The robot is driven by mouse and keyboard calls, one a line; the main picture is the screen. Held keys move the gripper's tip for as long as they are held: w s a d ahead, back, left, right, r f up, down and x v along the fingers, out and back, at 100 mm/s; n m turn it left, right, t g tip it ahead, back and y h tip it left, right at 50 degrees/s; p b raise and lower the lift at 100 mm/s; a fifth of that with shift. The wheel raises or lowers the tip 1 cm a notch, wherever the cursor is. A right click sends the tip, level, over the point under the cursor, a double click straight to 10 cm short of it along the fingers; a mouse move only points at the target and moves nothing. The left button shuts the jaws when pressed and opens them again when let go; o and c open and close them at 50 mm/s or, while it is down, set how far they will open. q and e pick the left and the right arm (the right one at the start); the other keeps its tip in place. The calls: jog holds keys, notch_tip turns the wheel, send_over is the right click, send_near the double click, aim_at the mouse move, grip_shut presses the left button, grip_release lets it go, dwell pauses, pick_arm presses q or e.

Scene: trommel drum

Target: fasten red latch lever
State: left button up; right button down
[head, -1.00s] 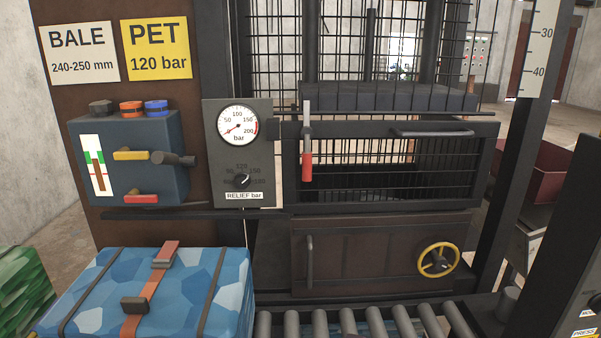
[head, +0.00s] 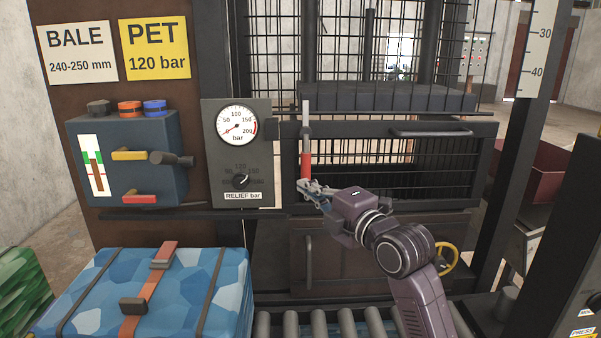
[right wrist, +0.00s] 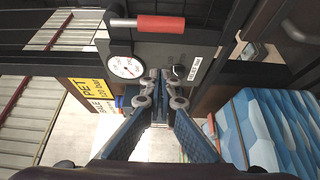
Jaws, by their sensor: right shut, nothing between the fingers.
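The red latch lever (head: 306,163) hangs straight down from its grey upper arm at the left edge of the barred press door. It shows in the right wrist view as a red grip (right wrist: 160,24) near the top. My right gripper (head: 307,187) is at the lower end of the red grip in the head view and covers its tip. In the right wrist view the fingertips (right wrist: 160,90) are together, with nothing between them, and show apart from the grip. I cannot tell whether the gripper touches the lever. My left gripper is not in view.
The gauge panel (head: 238,185) is just left of the lever. The barred door (head: 440,150) has a dark handle (head: 430,132). A blue control box (head: 125,170) with small levers stands left. A strapped blue bale (head: 90,300) and rollers (head: 325,322) lie below.

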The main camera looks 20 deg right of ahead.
aim_at(302, 172)
jog(key=w+d+p, duration=0.1)
jog(key=w+p, duration=0.4)
jog(key=w, duration=0.4)
jog(key=shift+w+d, duration=0.15)
jog(key=shift+d, duration=0.1)
dwell(0.3)
jog(key=shift+w+d+f, duration=0.1)
jog(key=shift+d, duration=0.05)
